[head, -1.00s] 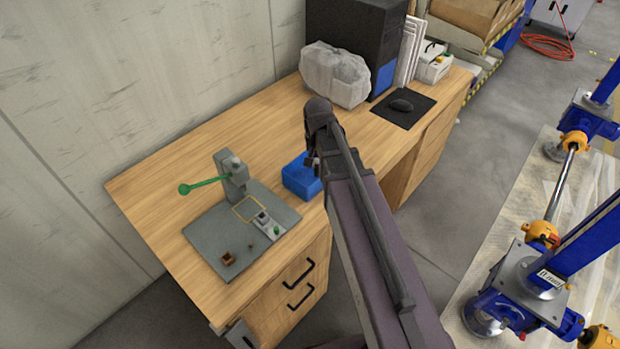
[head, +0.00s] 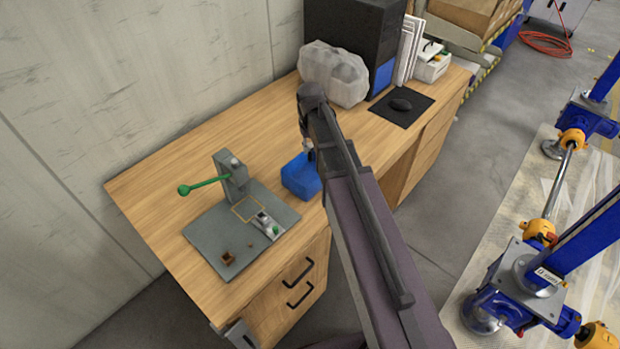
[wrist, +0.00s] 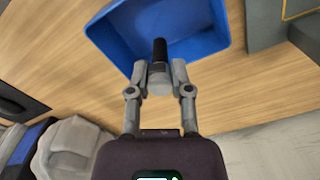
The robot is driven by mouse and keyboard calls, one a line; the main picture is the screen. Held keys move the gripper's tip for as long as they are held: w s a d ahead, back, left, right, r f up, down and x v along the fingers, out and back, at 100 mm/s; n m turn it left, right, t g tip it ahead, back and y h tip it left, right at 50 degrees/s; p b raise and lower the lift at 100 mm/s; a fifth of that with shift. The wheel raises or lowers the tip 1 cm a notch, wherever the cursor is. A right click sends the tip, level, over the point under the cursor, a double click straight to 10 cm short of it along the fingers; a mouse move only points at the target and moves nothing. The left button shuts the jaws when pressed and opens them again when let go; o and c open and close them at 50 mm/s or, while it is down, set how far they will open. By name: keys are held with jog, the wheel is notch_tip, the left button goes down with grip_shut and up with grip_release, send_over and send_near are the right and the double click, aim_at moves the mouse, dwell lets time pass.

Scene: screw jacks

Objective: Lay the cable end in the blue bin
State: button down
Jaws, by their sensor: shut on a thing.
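The blue bin (head: 297,180) stands on the wooden desk, partly hidden behind my arm in the head view. In the wrist view the open blue bin (wrist: 120,32) is at the top, and the part of its inside that shows is empty. My gripper (wrist: 160,70) is shut on the cable end (wrist: 160,48), a short black cylinder that sticks out past the fingertips. The cable end overlaps the bin's inside in the wrist view. Its height above the floor of the bin is hard to tell. The rest of the cable is not visible.
A grey plate (head: 215,245) with a green-handled press (head: 232,178) is left of the bin. A plastic-wrapped bundle (head: 335,73), a black computer case (head: 355,35) and a mouse on a black mat (head: 402,118) are farther back. Bare desk lies between.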

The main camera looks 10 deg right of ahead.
aim_at(310, 159)
jog(key=shift+w+n, duration=0.4)
jog(key=shift+s+n, duration=0.1)
jog(key=shift+n, duration=1)
notch_tip(310, 159, down, 6)
jog(key=b, duration=0.6)
jog(key=shift+f, duration=0.15)
jog(key=shift+f+b, duration=1.85)
jog(key=shift+b, duration=0.2)
jog(key=shift+f, duration=0.15)
